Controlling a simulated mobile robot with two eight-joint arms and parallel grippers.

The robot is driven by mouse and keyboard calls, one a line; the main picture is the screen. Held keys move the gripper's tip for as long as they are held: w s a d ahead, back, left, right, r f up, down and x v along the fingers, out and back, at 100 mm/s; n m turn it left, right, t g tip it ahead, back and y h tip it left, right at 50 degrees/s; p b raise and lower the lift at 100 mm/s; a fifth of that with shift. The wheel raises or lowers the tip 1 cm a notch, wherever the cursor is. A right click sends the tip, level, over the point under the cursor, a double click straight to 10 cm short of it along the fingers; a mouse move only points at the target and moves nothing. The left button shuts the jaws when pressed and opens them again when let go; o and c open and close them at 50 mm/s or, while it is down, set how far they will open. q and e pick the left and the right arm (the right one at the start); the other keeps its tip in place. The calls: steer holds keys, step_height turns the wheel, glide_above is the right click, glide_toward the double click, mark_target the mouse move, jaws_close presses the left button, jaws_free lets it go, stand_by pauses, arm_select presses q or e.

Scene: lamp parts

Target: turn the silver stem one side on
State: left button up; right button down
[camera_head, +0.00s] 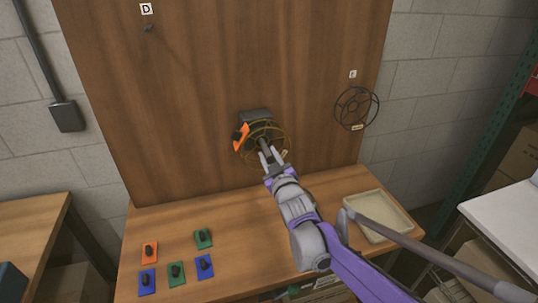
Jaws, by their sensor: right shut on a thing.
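My right gripper (272,158) reaches up to the wooden board and is shut at the middle of a brass-coloured wire wheel (283,136). Between its fingertips is a narrow, dark-looking stem (263,142), partly hidden by the fingers. I cannot make out its silver colour or how far it is turned. An orange plate with a dark knob (241,137) is just left of the wheel, tilted. A dark grey block (256,115) is on the board just above. My left gripper is not in view.
The upright board (200,100) bears a small peg (148,28) under label D and a dark wire wheel (356,108) under label E. Several orange, green and blue knobbed plates (176,272) lie front left on the bench. A shallow cream tray (380,230) is at right.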

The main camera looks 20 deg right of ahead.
stand_by(0.4)
steer(key=c, duration=0.6)
jaws_free()
steer(key=s, duration=1.1)
steer(key=shift+d, duration=0.2)
steer(key=shift+w, duration=0.1)
steer(key=s+f+m+g, duration=0.1)
steer(key=s+f+g, duration=0.3)
steer(key=s, duration=0.4)
steer(key=s+f+m+g+p, duration=0.1)
steer(key=s+f+m+g, duration=0.1)
steer(key=s+f+g, duration=0.2)
steer(key=s+f+m+g+p, duration=0.1)
steer(key=s+f+g, duration=0.3)
steer(key=s+f, duration=0.5)
steer(key=s+m, duration=0.1)
steer(key=s, duration=0.4)
steer(key=shift+g+h, duration=0.3)
